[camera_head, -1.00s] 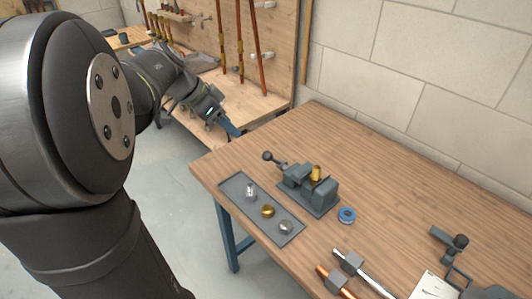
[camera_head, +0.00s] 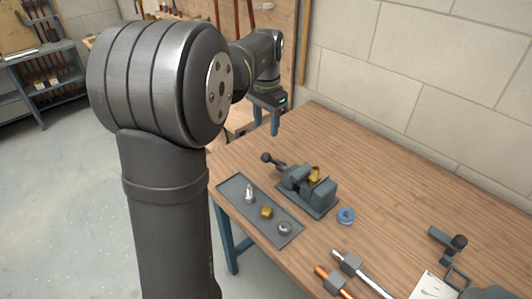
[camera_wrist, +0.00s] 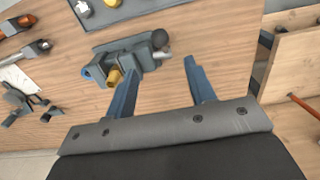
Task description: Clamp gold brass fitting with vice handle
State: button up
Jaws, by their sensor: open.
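A dark grey-blue bench vice (camera_head: 309,192) stands on the wooden table, with a gold brass fitting (camera_head: 314,174) upright between its jaws. The vice handle (camera_head: 270,159), a bar with a dark ball end, points to the vice's left side. In the wrist view the vice (camera_wrist: 131,55) is beyond my fingers, with the fitting (camera_wrist: 114,76) behind the left finger and the dark ball handle (camera_wrist: 160,40) between and beyond the fingertips. My gripper (camera_head: 268,120) is open, empty and pointing down past the table's far left edge; its blue fingers (camera_wrist: 192,75) show apart.
A grey tray (camera_head: 232,190) holds a silver part, another gold fitting (camera_head: 266,212) and a silver ring-like part. Pipes (camera_head: 365,272), a paper and another dark tool (camera_head: 450,242) lie nearer right. The table's back is clear.

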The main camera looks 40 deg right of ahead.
aim_at(266, 154)
notch_tip(266, 154, down, 11)
jog(key=shift+f, duration=0.15)
grip_shut()
dwell(0.4)
